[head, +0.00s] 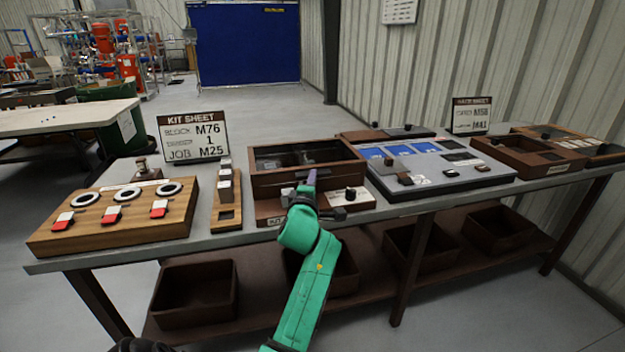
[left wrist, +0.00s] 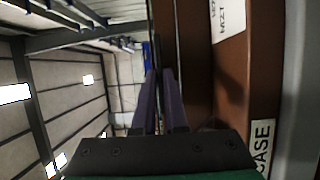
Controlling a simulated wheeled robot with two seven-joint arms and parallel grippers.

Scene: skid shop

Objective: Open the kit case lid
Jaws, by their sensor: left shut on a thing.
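The kit case (head: 268,182) is a brown box near the middle of the bench. Its lid (head: 345,152) has a brown frame around a dark, see-through pane and lies about level over the box; I cannot tell if it is slightly raised. My left gripper (head: 311,178) is at the front edge of the lid, its fingers upright and shut on that edge, though the contact is small and partly hidden. In the left wrist view the two fingers (left wrist: 163,95) stand close together beside the brown case front (left wrist: 250,75), which carries a "CASE" label (left wrist: 262,145). My right gripper is not in view.
A wooden board (head: 120,232) with rings and red-white blocks is at left, beside a narrow wooden block holder (head: 227,217). A grey panel (head: 450,185) is close at right. The kit sheet sign (head: 195,137) stands behind.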

